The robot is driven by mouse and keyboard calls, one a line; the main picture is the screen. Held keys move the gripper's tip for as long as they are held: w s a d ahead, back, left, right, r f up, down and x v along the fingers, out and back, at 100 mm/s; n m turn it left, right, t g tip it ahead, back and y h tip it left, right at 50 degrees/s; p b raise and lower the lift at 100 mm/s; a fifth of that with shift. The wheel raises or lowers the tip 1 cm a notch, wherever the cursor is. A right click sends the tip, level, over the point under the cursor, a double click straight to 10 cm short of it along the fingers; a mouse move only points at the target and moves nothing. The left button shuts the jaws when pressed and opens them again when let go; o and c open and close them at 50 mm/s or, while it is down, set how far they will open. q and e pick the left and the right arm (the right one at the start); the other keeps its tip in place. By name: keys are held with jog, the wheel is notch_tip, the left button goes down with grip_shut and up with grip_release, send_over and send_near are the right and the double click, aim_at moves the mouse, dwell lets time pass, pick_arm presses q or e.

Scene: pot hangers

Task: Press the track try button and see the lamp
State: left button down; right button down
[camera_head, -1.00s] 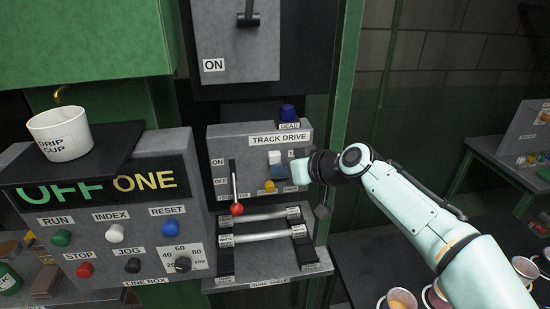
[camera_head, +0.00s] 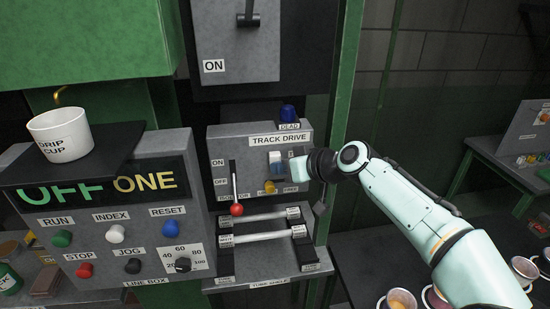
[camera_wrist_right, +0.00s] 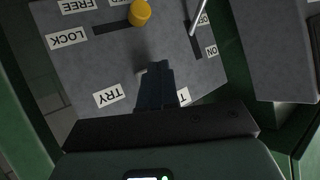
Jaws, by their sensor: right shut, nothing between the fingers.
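The grey TRACK DRIVE box (camera_head: 222,142) stands in the middle of the head view. A dark blue lamp-like dome (camera_head: 288,113) sits on top by a DEAD label and shows no clear glow. My right gripper (camera_head: 276,163) is at the upper right of the box face; it is shut and empty. In the right wrist view its dark fingers (camera_wrist_right: 157,72) point at the panel beside the TRY label (camera_wrist_right: 108,96). The try button itself cannot be made out, perhaps hidden by the fingers; contact cannot be told. My left gripper is out of view.
A red-balled lever (camera_head: 237,209) and a yellow knob (camera_head: 269,187) are on the box, close to my gripper. Two pale bars (camera_head: 262,236) lie below. Left is the line box (camera_head: 145,262) with a drip cup (camera_head: 60,135) above it. A green post (camera_head: 345,110) stands right.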

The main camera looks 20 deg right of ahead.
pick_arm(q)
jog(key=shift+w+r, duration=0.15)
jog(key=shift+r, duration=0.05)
pick_arm(e)
jog(key=shift+w+d, duration=0.1)
jog(key=shift+w, duration=0.3)
dwell(0.6)
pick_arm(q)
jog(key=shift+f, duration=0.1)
pick_arm(e)
jog(key=shift+s, duration=0.1)
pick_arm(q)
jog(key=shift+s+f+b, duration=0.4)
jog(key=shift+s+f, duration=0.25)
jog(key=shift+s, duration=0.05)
pick_arm(e)
jog(key=shift+s+a, duration=0.2)
jog(key=shift+s, duration=0.65)
